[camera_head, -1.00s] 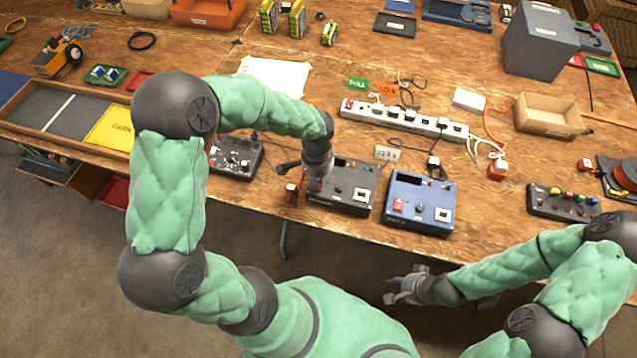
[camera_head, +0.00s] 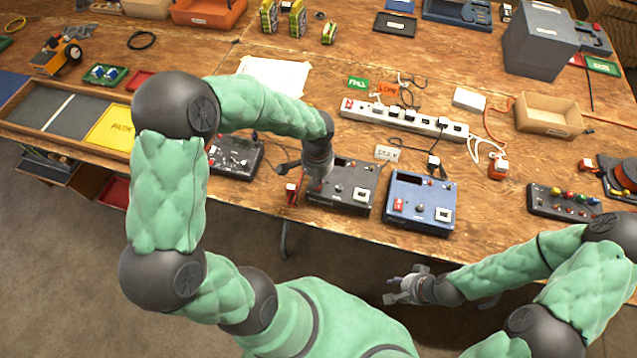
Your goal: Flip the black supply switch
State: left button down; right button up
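The black supply (camera_head: 356,207) is a dark box with a white-framed square and a small knob, near the table's front edge. My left gripper (camera_head: 308,182) points down over its left end and hides that part, so its switch cannot be made out. Whether the fingers touch the box, and whether they are open, cannot be told. The blue supply (camera_head: 425,217), with a red switch and a white-framed square, stands just to the right. My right gripper (camera_head: 405,289) is off the table's front edge, with its fingers apart and nothing in them.
A small red item (camera_head: 291,193) stands left of the black supply. A dark panel with knobs (camera_head: 236,156) lies further left. A white power strip (camera_head: 402,118) with plugs and cables lies behind the supplies. A box with coloured buttons (camera_head: 563,201) is at the right.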

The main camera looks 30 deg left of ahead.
pick_arm(q)
jog(key=shift+f+b, duration=0.75)
jog(key=shift+f, duration=0.25)
dwell(0.5)
jog(key=shift+r, duration=0.15)
jog(key=shift+r+p, duration=2.8)
jog(key=shift+r, duration=0.65)
jog(key=shift+f, duration=0.1)
